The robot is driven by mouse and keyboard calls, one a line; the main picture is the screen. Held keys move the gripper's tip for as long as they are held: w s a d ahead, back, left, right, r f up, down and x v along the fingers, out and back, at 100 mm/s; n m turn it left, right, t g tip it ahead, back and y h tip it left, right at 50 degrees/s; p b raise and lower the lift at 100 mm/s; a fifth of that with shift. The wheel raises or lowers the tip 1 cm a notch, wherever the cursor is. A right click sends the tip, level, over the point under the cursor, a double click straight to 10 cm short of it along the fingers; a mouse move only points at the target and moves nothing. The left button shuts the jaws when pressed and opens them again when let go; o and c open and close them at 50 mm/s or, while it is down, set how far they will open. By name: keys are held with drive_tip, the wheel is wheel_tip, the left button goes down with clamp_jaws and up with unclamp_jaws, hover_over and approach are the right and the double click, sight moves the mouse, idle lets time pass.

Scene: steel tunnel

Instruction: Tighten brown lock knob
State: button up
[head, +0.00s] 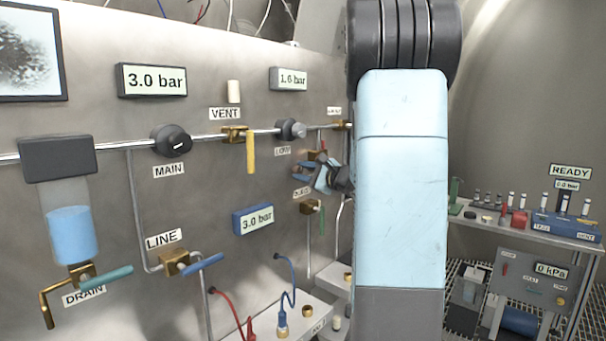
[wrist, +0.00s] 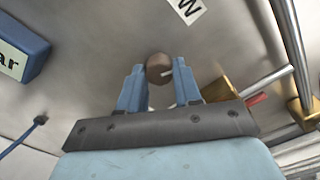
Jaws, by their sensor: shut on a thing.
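The brown lock knob (wrist: 158,68) is a small round knob on the steel panel, with a pale mark on its face. In the wrist view it sits between the tips of the two blue fingers of my gripper (wrist: 157,82). My gripper is shut on it. In the head view my gripper (head: 308,173) reaches the panel below the small dark knob on the pipe. There the fingers hide the brown knob, so I cannot make it out.
A blue 3.0 bar display (head: 253,219) is below left. Red and blue hoses (head: 291,285) rise from a white ledge. My arm hides the panel's right part.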

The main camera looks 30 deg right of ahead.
drive_tip(key=shift+a+f+n, duration=0.1)
drive_tip(key=shift+f+n, duration=0.1)
drive_tip(key=shift+n, duration=2)
drive_tip(key=o, duration=1)
drive_tip(key=shift+r, duration=0.1)
drive_tip(key=shift+o, duration=0.2)
drive_tip(key=shift+s, duration=0.1)
drive_tip(key=v, duration=1.3)
drive_tip(key=shift+s, duration=0.3)
